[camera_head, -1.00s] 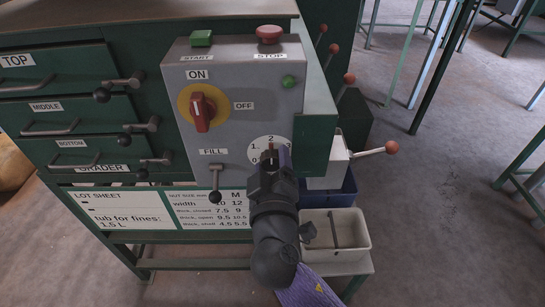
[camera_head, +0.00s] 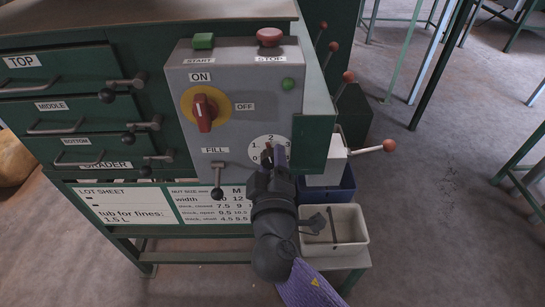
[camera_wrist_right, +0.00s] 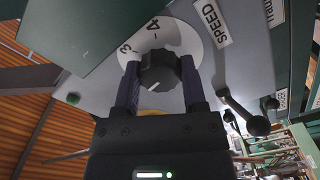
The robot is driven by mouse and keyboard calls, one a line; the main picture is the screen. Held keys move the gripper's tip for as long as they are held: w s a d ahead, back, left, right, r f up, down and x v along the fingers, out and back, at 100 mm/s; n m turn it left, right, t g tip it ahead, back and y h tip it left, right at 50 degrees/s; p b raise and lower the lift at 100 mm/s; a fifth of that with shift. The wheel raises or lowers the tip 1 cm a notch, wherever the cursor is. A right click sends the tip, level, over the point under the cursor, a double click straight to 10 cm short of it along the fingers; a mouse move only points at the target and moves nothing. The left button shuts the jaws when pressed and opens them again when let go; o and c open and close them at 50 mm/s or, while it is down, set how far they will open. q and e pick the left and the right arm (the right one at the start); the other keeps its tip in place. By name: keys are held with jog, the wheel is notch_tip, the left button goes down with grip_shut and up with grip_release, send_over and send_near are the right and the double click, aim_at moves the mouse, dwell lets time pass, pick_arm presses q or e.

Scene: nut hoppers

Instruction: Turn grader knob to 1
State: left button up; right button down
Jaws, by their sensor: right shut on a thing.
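The grader knob (camera_wrist_right: 158,70) is round and black with a white pointer line. It sits on a white numbered dial (camera_wrist_right: 183,34) on the grey control box (camera_head: 235,125). In the head view the dial (camera_head: 258,143) shows 1, 2 and 3 along its top. My right gripper (camera_head: 274,160) is shut on the knob, with a purple finger on either side in the wrist view (camera_wrist_right: 158,88). There the pointer line points down and left, away from the visible 3 and 4. The number it points at is hidden. My left gripper is out of view.
The box has a red-and-yellow ON/OFF switch (camera_head: 204,112), a FILL lever (camera_head: 217,180), a green START button (camera_head: 203,40) and a red STOP button (camera_head: 269,37). A green panel (camera_head: 313,142) stands close right of the dial. A white tray (camera_head: 350,230) is below. Drawers are left.

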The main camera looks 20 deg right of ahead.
jog(key=n+p, duration=0.1)
jog(key=n, duration=0.2)
jog(key=shift+r+p, duration=0.15)
jog(key=shift+p, duration=0.15)
jog(key=n+p, duration=0.1)
jog(key=n, duration=0.1)
jog(key=shift+n, duration=0.3)
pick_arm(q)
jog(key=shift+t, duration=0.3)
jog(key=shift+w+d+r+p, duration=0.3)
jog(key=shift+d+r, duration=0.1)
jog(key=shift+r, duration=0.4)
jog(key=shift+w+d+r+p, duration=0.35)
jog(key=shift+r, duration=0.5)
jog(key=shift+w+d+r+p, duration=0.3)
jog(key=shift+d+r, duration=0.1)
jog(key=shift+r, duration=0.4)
pick_arm(e)
jog(key=shift+n, duration=1.6)
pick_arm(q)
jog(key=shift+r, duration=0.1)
pick_arm(e)
jog(key=shift+n, duration=0.3)
jog(key=shift+c, duration=2.1)
grip_release()
